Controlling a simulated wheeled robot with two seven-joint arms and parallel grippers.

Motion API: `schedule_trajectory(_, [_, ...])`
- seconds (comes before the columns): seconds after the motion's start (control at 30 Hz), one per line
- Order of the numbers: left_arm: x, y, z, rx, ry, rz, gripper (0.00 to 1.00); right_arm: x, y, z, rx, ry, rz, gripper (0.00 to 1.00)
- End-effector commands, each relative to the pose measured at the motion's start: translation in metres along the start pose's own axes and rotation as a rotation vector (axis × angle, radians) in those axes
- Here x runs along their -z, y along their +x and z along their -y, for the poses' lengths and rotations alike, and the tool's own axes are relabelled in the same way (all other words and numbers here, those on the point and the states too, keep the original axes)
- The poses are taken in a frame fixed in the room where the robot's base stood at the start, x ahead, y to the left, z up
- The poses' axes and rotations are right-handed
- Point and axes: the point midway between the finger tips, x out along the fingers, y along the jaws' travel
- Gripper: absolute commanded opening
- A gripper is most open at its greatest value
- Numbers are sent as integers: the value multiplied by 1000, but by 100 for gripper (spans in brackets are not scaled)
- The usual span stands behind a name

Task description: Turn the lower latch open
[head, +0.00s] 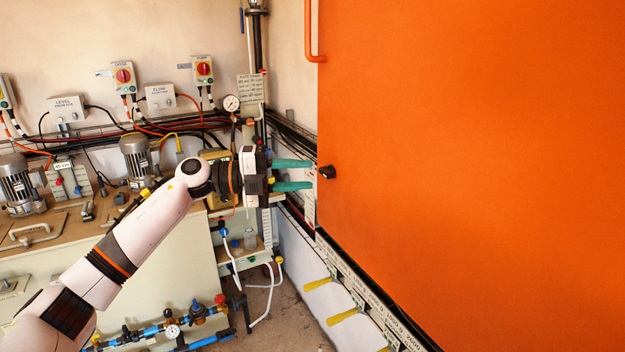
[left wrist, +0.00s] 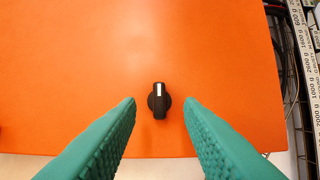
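The lower latch (head: 327,172) is a small black knob near the left edge of the large orange door (head: 470,170). In the left wrist view the latch (left wrist: 159,100) has a white mark and its grip stands upright in the picture. My left gripper (head: 312,174) is open, with its teal fingers pointing at the latch. In the left wrist view the fingertips (left wrist: 160,102) lie on either side of the latch, with a clear gap on both sides. I cannot see contact. My right gripper is not in view.
An orange handle (head: 310,35) is on the upper left of the door. A bench with motors (head: 135,155) and switch boxes stands at the left under my arm.

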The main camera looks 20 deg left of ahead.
Motion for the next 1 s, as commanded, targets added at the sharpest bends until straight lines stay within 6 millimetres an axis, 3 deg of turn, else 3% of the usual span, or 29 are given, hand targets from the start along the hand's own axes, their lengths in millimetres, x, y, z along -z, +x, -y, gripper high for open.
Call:
schedule_trajectory(0.2, [1, -49, 5, 3, 1, -4, 34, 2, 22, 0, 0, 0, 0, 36])
schedule_trajectory(0.4, [0, -77, 3, 2, 1, -1, 34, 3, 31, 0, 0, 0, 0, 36])
schedule_trajectory(1.0, [0, -86, 0, 1, 1, 0, 34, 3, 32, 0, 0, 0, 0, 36])
